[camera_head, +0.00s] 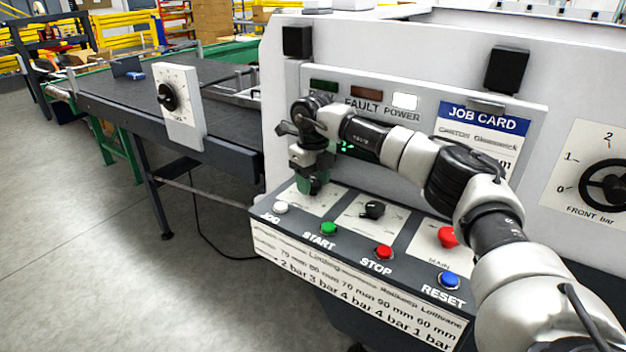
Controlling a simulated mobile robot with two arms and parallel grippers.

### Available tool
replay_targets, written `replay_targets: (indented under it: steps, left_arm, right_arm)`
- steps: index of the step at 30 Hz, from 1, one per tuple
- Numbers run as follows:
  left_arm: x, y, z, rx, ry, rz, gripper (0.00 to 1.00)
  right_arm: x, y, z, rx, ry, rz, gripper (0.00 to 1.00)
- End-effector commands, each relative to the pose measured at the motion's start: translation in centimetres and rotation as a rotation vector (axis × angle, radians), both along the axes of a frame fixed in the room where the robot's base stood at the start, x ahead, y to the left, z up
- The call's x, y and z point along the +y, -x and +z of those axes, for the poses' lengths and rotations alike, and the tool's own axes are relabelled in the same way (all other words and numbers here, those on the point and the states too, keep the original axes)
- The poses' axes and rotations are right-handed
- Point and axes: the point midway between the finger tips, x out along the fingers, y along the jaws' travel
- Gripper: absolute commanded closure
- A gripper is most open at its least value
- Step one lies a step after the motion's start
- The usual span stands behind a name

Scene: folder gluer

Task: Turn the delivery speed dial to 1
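A black dial (168,97) sits on a white upright plate (181,123) at the side of the dark delivery conveyor, left of the machine. Its scale marks and lettering are too small to read, so I cannot tell its setting. My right gripper (314,187) points down over the upper left of the sloped control panel, well to the right of that dial. Its fingers are small and dark, and they cover part of a white scale plate (298,197). I cannot tell whether they are open or hold a knob there. My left gripper is not in view.
The panel has a black knob (374,209), a white jog button (280,207), a green start button (328,228), a red stop button (383,252), a blue reset button (449,280) and a red button (447,237). The floor (110,250) before the conveyor is clear.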

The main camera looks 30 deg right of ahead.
Motion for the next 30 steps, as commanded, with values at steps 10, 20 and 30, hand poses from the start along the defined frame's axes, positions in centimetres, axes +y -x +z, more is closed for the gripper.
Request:
replay_targets:
  steps: [10, 20, 30]
  left_arm:
    - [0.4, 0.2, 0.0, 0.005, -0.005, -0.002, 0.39]
    - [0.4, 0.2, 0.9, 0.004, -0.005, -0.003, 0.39]
    - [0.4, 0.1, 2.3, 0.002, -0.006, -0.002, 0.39]
  right_arm:
    - [0.0, 0.0, 0.1, 0.0, -0.001, 0.006, 0.8]
    - [0.0, 0.0, 0.2, 0.0, -0.002, 0.132, 0.8]
    - [0.0, -0.1, 0.3, -0.002, -0.001, 0.432, 0.8]
